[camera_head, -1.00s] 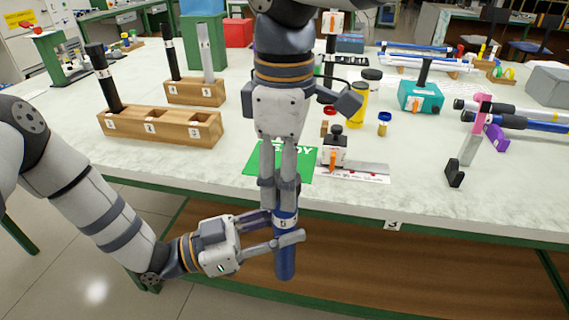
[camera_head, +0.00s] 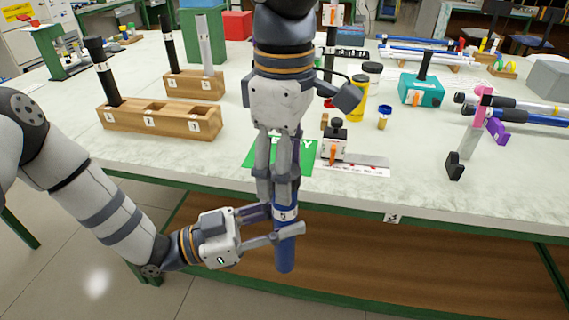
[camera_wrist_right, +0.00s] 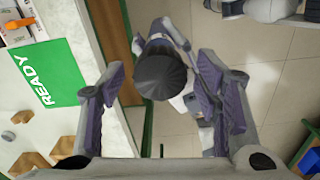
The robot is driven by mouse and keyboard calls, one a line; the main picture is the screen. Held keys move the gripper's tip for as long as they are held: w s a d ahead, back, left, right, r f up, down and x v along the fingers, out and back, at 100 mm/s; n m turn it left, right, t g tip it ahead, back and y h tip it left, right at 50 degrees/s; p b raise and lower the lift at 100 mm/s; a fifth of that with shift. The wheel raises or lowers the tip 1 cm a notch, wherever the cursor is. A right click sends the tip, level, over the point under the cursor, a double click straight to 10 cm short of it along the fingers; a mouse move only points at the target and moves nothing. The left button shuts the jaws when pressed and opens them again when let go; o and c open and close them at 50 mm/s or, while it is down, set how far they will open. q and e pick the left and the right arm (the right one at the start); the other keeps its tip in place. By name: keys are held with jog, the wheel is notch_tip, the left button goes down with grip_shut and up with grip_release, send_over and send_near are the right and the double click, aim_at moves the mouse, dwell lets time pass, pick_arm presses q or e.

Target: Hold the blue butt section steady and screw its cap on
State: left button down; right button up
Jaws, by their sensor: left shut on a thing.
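The blue butt section (camera_head: 285,254) stands upright in front of the table edge, off the table. My left gripper (camera_head: 276,234) is shut on it from the left, just below its white numbered label. The black cap (camera_wrist_right: 160,75) shows end-on in the right wrist view, at the top of the section; whether it is threaded on cannot be told. My right gripper (camera_head: 276,192) points down over the section's top. In the right wrist view its fingers (camera_wrist_right: 155,100) are spread wide, apart from the cap. In the head view these fingers hide the cap.
A green READY card (camera_head: 300,160) lies at the table's front edge behind my right gripper. A wooden numbered block (camera_head: 165,122) with a black rod stands at left. A small white-and-black device (camera_head: 334,143) and a teal holder (camera_head: 421,92) stand at right.

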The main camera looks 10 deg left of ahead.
jog(key=shift+r, duration=2.3)
notch_tip(320, 180, up, 4)
jog(key=shift+f+n, duration=0.25)
jog(key=shift+n, duration=0.55)
jog(key=shift+c, duration=0.2)
jog(key=shift+f, duration=4.05)
jog(key=c, duration=1.2)
jog(key=o, duration=1.3)
jog(key=shift+o, duration=0.2)
